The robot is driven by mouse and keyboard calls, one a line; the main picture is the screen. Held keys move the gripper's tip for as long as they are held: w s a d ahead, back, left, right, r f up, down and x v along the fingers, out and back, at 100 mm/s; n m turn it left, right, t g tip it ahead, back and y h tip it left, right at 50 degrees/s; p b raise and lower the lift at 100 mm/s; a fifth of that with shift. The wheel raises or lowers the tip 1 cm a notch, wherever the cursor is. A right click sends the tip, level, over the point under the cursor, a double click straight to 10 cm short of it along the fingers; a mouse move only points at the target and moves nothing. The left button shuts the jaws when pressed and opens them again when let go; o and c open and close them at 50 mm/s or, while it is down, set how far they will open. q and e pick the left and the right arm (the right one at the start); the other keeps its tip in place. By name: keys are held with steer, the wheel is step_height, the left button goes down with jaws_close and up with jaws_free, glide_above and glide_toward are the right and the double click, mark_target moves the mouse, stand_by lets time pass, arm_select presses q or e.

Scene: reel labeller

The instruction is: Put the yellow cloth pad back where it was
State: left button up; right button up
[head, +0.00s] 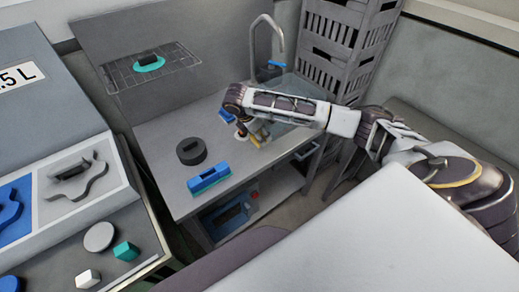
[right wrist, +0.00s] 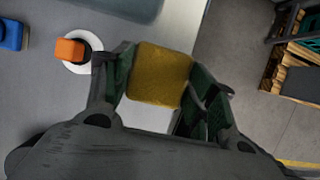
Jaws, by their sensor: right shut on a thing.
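The yellow cloth pad (right wrist: 158,75) sits between the fingers of my right gripper (right wrist: 160,82) in the right wrist view. The gripper is shut on it, over the grey worktop near its edge. In the head view my right gripper (head: 258,137) is low over the front right part of the worktop, in front of the sink. The pad is small there and partly hidden by the gripper. Whether the pad touches the worktop I cannot tell. My left gripper is not in view.
An orange block on a white disc (right wrist: 70,51) stands close beside the gripper, with a blue item (right wrist: 13,34) farther left. A dark round item (head: 191,152) and a blue block (head: 209,178) stand on the worktop (head: 165,160). The sink (head: 292,92) lies behind.

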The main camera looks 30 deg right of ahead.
mark_target(254, 139)
step_height(254, 139, down, 4)
steer(key=shift+f, duration=0.25)
steer(key=shift+f+p, duration=0.45)
steer(key=shift+f, duration=1.4)
steer(key=shift+f, duration=0.1)
steer(key=o, duration=1)
steer(key=b+v, duration=0.1)
steer(key=v, duration=1.1)
steer(key=shift+d+b, duration=0.1)
steer(key=shift+b, duration=0.25)
